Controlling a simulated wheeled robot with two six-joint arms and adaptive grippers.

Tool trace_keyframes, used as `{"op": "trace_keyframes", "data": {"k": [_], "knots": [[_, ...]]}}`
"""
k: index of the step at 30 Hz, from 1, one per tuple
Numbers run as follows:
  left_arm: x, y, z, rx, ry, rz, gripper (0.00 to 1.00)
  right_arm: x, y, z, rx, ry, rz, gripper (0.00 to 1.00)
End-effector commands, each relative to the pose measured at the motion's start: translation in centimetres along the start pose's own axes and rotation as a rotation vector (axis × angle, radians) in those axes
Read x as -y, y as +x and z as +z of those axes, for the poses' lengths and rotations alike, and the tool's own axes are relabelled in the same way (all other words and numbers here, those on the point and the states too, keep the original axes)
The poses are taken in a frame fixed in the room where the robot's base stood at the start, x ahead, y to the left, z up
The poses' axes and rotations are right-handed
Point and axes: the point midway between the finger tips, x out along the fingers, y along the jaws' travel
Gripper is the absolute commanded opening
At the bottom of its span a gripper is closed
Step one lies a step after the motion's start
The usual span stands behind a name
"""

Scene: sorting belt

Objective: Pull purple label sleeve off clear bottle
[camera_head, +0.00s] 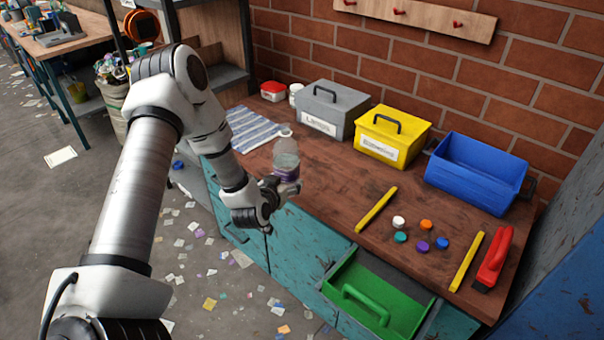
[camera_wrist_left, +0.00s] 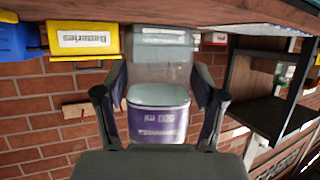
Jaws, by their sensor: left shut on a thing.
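The clear bottle (camera_head: 286,150) stands upright in my left gripper (camera_head: 277,190), above the near left edge of the workbench. Its purple label sleeve (camera_head: 286,174) wraps the lower part of the bottle, close to the fingers. In the left wrist view the clear bottle body (camera_wrist_left: 160,74) and the purple sleeve (camera_wrist_left: 158,122) with white print, including "500 ml", show between the two fingers. My left gripper (camera_wrist_left: 160,88) is shut around the bottle. Exactly where the pads touch is hard to tell. My right gripper is not in view.
A striped cloth (camera_head: 252,128), grey box (camera_head: 331,108), yellow box (camera_head: 391,136) and blue bin (camera_head: 478,171) line the workbench (camera_head: 335,180). Several loose caps (camera_head: 422,246) lie between yellow bars (camera_head: 375,210). A red-handled brush (camera_head: 494,258) lies right; a green drawer (camera_head: 375,296) is open in front.

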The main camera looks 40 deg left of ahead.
Motion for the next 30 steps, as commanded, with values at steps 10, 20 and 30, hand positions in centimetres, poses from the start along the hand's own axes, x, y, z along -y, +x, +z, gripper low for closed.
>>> {"op": "trace_keyframes", "data": {"k": [10, 20, 30], "knots": [[1.9, -5.1, -0.5, 0.003, -0.002, -0.001, 0.45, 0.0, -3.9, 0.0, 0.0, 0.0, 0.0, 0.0], [3.5, -9.5, -1.0, 0.003, -0.001, -0.001, 0.45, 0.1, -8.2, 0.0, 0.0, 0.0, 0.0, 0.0], [5.2, -14.0, -1.4, 0.004, -0.001, -0.002, 0.45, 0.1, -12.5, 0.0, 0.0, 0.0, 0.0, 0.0]]}}
